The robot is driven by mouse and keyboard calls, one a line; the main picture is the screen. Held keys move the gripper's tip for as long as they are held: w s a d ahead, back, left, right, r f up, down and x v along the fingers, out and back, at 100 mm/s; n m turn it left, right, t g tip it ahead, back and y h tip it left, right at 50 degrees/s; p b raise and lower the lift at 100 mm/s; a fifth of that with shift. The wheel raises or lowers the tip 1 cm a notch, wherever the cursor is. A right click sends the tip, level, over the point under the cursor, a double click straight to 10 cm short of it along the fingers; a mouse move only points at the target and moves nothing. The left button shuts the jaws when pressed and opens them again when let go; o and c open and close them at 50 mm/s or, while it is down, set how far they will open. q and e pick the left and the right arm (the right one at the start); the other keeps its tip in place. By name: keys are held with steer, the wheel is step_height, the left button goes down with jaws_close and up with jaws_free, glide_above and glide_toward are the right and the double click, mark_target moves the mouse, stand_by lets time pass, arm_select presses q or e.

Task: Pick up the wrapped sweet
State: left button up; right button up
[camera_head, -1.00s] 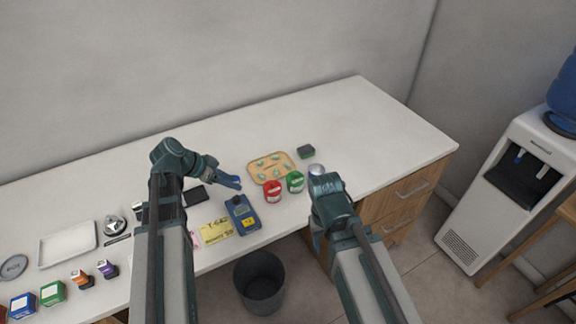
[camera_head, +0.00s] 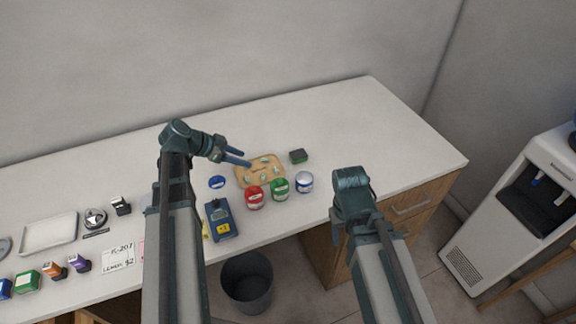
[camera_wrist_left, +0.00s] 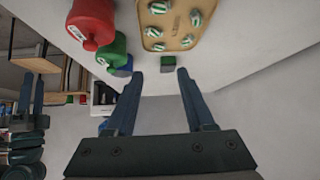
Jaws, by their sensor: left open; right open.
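Several wrapped sweets, striped green and white, lie on a tan tray (camera_head: 243,184) in the head view. One sweet (camera_head: 264,175) lies near the tray's middle. The tray (camera_wrist_left: 178,40) and a sweet (camera_wrist_left: 157,8) also show at the top of the left wrist view. My left gripper (camera_head: 247,160) is open and empty, with its fingertips by the tray's back left edge. In the left wrist view its fingers (camera_wrist_left: 160,74) stand apart, short of the tray. My right gripper (camera_head: 337,215) is over the counter's front edge, its fingers mostly hidden by its own wrist.
A dark green box (camera_head: 298,156) is behind right. The counter behind is clear.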

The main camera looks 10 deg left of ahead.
arm_select(q)
steer(key=b, duration=0.6)
glide_toward(275, 169)
steer(key=shift+x, duration=0.9)
steer(key=shift+w+d+f, duration=0.2)
steer(key=shift+w+f, duration=0.1)
steer(key=shift+f, duration=0.05)
steer(key=shift+d+f, duration=0.1)
steer(key=b+x, duration=0.4)
steer(key=x, duration=0.1)
steer(key=shift+f, duration=0.1)
steer(key=shift+c, duration=0.3)
jaws_close()
